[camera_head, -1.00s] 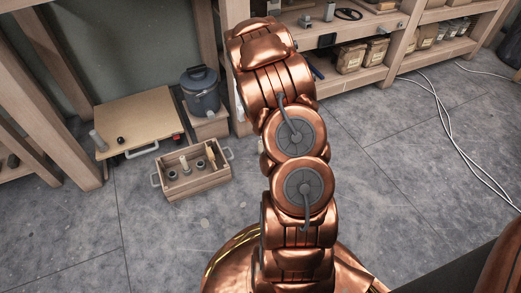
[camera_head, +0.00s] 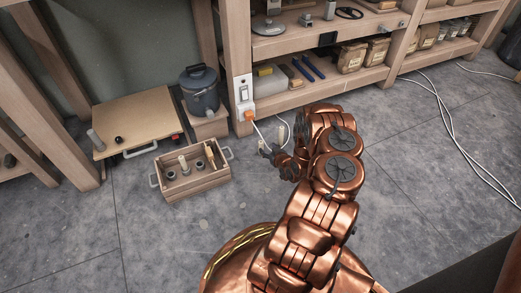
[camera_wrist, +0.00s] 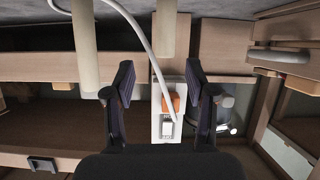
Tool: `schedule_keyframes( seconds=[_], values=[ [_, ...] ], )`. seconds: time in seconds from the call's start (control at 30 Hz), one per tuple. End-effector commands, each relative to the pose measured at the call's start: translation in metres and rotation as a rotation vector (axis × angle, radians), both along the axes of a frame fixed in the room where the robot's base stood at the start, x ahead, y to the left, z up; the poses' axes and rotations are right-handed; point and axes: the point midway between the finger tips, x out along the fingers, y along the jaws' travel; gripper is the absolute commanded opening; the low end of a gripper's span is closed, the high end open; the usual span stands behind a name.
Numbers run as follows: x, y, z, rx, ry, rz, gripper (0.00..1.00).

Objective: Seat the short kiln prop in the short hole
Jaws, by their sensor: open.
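My gripper (camera_head: 272,149) is open and empty, low over the floor in front of the shelf. In the wrist view my gripper (camera_wrist: 160,72) has its two dark fingers wide apart. Two pale upright posts, likely kiln props, show in that view: a longer-looking left post (camera_wrist: 86,48) and a shorter-looking right post (camera_wrist: 166,28). Neither is gripped; my arm partly hides them in the head view. A wooden crate (camera_head: 198,186) at left holds several grey round sockets and a pale post (camera_head: 183,162). I cannot tell which socket is the short hole.
A wooden board (camera_head: 140,112) with a grey cylinder (camera_head: 96,140) stands left of the crate. A grey lidded pot (camera_head: 202,92) stands behind it. A wall outlet with an orange plug (camera_head: 249,115) and white cable is near my gripper. Floor before the crate is clear.

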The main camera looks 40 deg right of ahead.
Motion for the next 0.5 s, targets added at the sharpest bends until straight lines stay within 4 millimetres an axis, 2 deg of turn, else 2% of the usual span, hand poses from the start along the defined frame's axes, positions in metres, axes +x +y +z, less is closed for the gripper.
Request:
schedule_keyframes(
  seconds=[0.07,0.27,0.5],
  values=[
    [-0.001,0.004,-0.006,0.012,-0.052,-0.012,0.56],
    [0.0,0.008,-0.006,0.019,-0.129,-0.025,0.56],
    [0.014,0.003,-0.012,0.019,-0.141,-0.026,0.56]
  ],
)
